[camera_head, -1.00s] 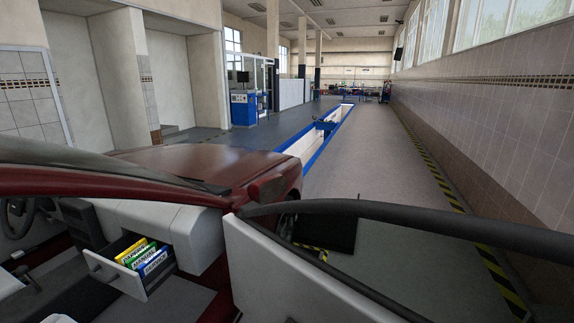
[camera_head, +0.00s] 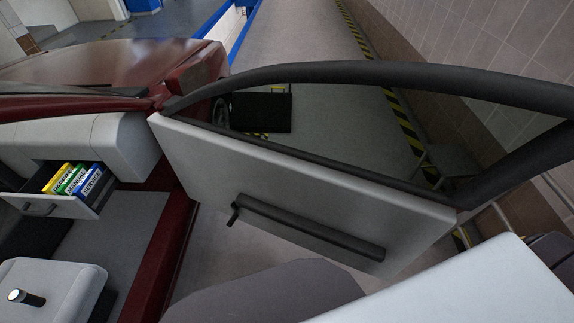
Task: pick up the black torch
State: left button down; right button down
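The black torch (camera_head: 26,298) lies on its side on a light grey padded surface (camera_head: 75,285) at the lower left of the head view. Its pale lens end points left. Neither of my grippers shows in the view.
An open car door (camera_head: 300,190) with a dark armrest crosses the middle. An open glovebox drawer (camera_head: 75,203) at the left holds several coloured booklets (camera_head: 75,180). A white surface (camera_head: 480,290) fills the lower right. A dark flat panel (camera_head: 262,112) lies beyond the door.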

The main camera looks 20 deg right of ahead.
aim_at(17, 295)
jog(key=u, duration=1.95)
